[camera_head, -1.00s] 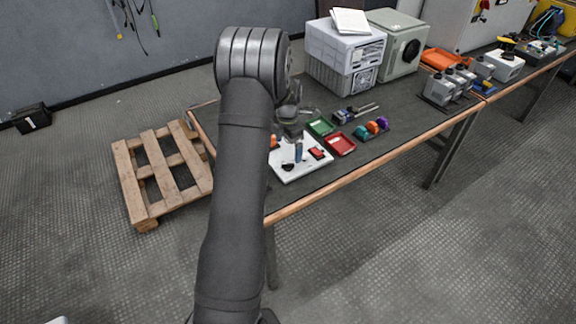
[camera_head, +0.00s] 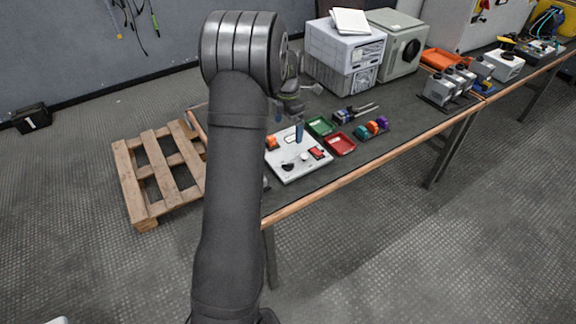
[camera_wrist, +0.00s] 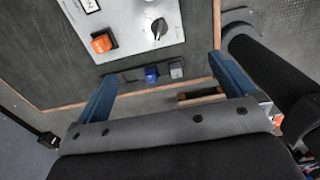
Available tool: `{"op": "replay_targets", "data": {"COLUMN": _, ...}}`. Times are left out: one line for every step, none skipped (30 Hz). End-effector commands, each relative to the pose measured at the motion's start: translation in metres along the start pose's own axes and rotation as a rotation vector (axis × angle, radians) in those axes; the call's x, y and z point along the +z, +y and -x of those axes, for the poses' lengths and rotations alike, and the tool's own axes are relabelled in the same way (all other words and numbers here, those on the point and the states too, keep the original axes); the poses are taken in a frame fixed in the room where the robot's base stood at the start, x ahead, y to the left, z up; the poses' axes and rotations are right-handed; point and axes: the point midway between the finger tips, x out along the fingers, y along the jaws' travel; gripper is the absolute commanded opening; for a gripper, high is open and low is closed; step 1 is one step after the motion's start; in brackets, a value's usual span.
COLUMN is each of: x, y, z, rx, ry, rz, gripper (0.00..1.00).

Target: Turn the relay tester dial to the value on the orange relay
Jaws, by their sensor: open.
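The relay tester is a white panel (camera_head: 296,168) lying on the bench; it also shows at the top of the wrist view (camera_wrist: 130,22). Its dark dial (camera_wrist: 159,28) has a pointer knob on the panel in the wrist view, and shows small in the head view (camera_head: 288,166). The orange relay (camera_wrist: 102,42) sits on the panel left of the dial in the wrist view; it shows in the head view (camera_head: 271,143). Its printed value is not legible. My gripper (camera_wrist: 160,70) has two blue fingers spread apart with nothing between them. It is apart from the dial.
Green (camera_head: 320,126) and red (camera_head: 340,144) trays lie beside the panel. Several coloured relays (camera_head: 372,128) stand to their right. Stacked grey instruments (camera_head: 345,55) stand at the back. A wooden pallet (camera_head: 160,165) lies on the floor left of the bench.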

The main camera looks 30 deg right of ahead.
Motion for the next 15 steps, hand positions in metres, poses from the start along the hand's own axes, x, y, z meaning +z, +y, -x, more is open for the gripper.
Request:
{"op": "replay_targets", "data": {"x": 0.0003, "y": 0.0004, "z": 0.0059, "rx": 0.002, "ry": -0.002, "rz": 0.0, "gripper": 1.0}}
{"op": "replay_targets", "data": {"x": 0.0003, "y": 0.0004, "z": 0.0084, "rx": 0.002, "ry": -0.002, "rz": 0.0, "gripper": 1.0}}
{"op": "replay_targets", "data": {"x": 0.0002, "y": 0.0003, "z": 0.011, "rx": 0.001, "ry": -0.001, "rz": 0.0, "gripper": 1.0}}
{"op": "replay_targets", "data": {"x": 0.0001, "y": 0.0002, "z": 0.0124, "rx": 0.001, "ry": -0.001, "rz": 0.0, "gripper": 1.0}}
{"op": "replay_targets", "data": {"x": 0.0001, "y": 0.0001, "z": 0.0132, "rx": 0.001, "ry": -0.001, "rz": 0.0, "gripper": 1.0}}
{"op": "replay_targets", "data": {"x": 0.0, "y": 0.0001, "z": 0.0139, "rx": 0.0, "ry": 0.0, "rz": 0.0, "gripper": 1.0}}
{"op": "replay_targets", "data": {"x": 0.0, "y": 0.0001, "z": 0.0142, "rx": 0.0, "ry": 0.0, "rz": 0.0, "gripper": 1.0}}
{"op": "replay_targets", "data": {"x": 0.0, "y": 0.0, "z": 0.0142, "rx": 0.0, "ry": 0.0, "rz": 0.0, "gripper": 1.0}}
{"op": "replay_targets", "data": {"x": 0.0, "y": 0.0, "z": 0.0141, "rx": 0.0, "ry": 0.0, "rz": 0.0, "gripper": 1.0}}
{"op": "replay_targets", "data": {"x": 0.0, "y": 0.0, "z": 0.014, "rx": 0.0, "ry": 0.0, "rz": 0.0, "gripper": 1.0}}
{"op": "replay_targets", "data": {"x": 0.0, "y": 0.0, "z": 0.0139, "rx": 0.0, "ry": 0.0, "rz": 0.0, "gripper": 1.0}}
{"op": "replay_targets", "data": {"x": 0.0, "y": 0.0, "z": 0.0139, "rx": 0.0, "ry": 0.0, "rz": 0.0, "gripper": 1.0}}
{"op": "replay_targets", "data": {"x": 0.0, "y": 0.0, "z": 0.0138, "rx": 0.0, "ry": 0.0, "rz": 0.0, "gripper": 1.0}}
{"op": "replay_targets", "data": {"x": 0.0, "y": 0.0, "z": 0.0138, "rx": 0.0, "ry": 0.0, "rz": 0.0, "gripper": 1.0}}
{"op": "replay_targets", "data": {"x": 0.0, "y": 0.0, "z": 0.0137, "rx": 0.0, "ry": 0.0, "rz": 0.0, "gripper": 1.0}}
